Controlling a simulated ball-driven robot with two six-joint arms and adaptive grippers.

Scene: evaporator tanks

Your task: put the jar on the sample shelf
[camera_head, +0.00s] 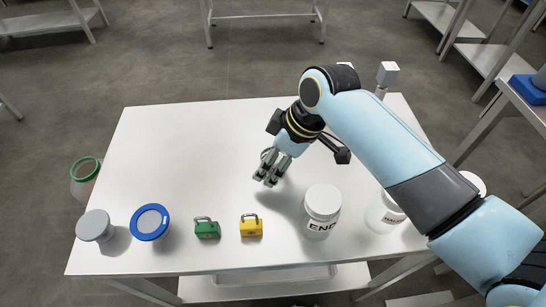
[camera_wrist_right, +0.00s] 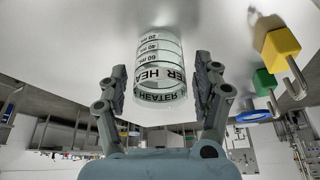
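A clear glass jar (camera_wrist_right: 160,62) shows in the right wrist view, with graduation lines and a black HEATER label. In the head view only a faint clear rim (camera_head: 266,154) shows beside my fingers; the rest is hidden. My right gripper (camera_head: 271,172) hangs over the middle of the white table, pointing down. In the wrist view its fingers (camera_wrist_right: 161,85) stand on both sides of the jar, with a visible gap on each side. My left gripper is not in view. I cannot tell which surface is the sample shelf.
A white-lidded jar (camera_head: 322,205) labelled END stands right of my gripper, another labelled jar (camera_head: 383,217) farther right, partly behind my arm. A yellow padlock (camera_head: 251,226), green padlock (camera_head: 207,229), blue-rimmed disc (camera_head: 150,222) and grey-topped item (camera_head: 95,226) line the front. The table's back left is clear.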

